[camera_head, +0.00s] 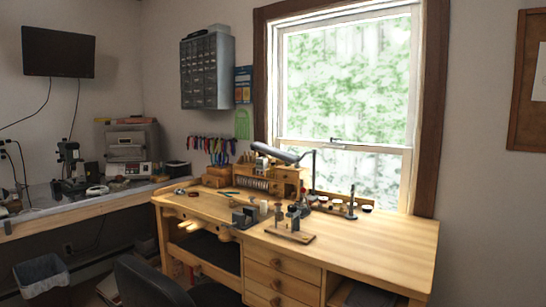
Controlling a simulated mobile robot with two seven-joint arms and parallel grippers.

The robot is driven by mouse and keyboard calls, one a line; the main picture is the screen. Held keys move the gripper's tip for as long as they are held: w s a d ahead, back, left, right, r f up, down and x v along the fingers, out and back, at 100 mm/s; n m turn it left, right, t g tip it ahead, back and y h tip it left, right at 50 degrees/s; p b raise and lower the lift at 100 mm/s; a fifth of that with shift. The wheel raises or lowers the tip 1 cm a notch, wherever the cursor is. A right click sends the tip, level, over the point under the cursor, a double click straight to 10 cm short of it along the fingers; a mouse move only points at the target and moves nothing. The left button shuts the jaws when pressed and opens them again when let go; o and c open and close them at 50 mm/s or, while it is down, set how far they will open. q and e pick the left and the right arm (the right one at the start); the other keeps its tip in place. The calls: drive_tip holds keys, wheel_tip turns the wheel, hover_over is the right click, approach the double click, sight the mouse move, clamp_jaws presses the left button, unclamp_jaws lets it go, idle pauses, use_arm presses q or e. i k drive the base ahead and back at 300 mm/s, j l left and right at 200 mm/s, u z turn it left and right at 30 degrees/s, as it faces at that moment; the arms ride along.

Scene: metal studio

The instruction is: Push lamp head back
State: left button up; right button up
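A desk lamp stands at the back of the wooden workbench, in front of the window. Its grey, elongated lamp head (280,153) points to the left, above a small wooden organiser. Its dark, thin arm (313,172) rises at the right end of the head and goes down behind the tools on the bench. The foot of the lamp is hard to make out. Neither of my grippers is in the head view.
The workbench (390,238) has a clear right side; small tools and a wooden block (290,233) crowd its middle. A dark chair (150,283) stands in front. A bin (42,280) and a side counter (75,205) are at left.

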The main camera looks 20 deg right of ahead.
sight(291, 159)
drive_tip(key=i+j+z, duration=0.2)
drive_tip(key=j, duration=0.35)
drive_tip(key=i+j+z, duration=0.15)
drive_tip(key=i+j, duration=0.2)
drive_tip(key=j, duration=0.3)
drive_tip(key=i+j+z, duration=0.2)
drive_tip(key=j, duration=0.4)
drive_tip(key=i+j+z, duration=0.15)
drive_tip(key=j, duration=0.55)
drive_tip(key=i+j+z, duration=0.2)
drive_tip(key=j, duration=0.5)
drive_tip(key=i+j+z, duration=0.15)
drive_tip(key=j, duration=0.55)
drive_tip(key=j+z, duration=0.2)
drive_tip(key=j, duration=0.5)
drive_tip(key=i+j+z, duration=0.1)
drive_tip(key=j, duration=0.3)
drive_tip(key=i+j, duration=0.15)
drive_tip(key=j, duration=0.3)
drive_tip(key=i+j, duration=0.3)
drive_tip(key=i, duration=0.15)
drive_tip(key=i+j, duration=0.3)
drive_tip(key=i, duration=0.15)
drive_tip(key=i+l+z, duration=0.05)
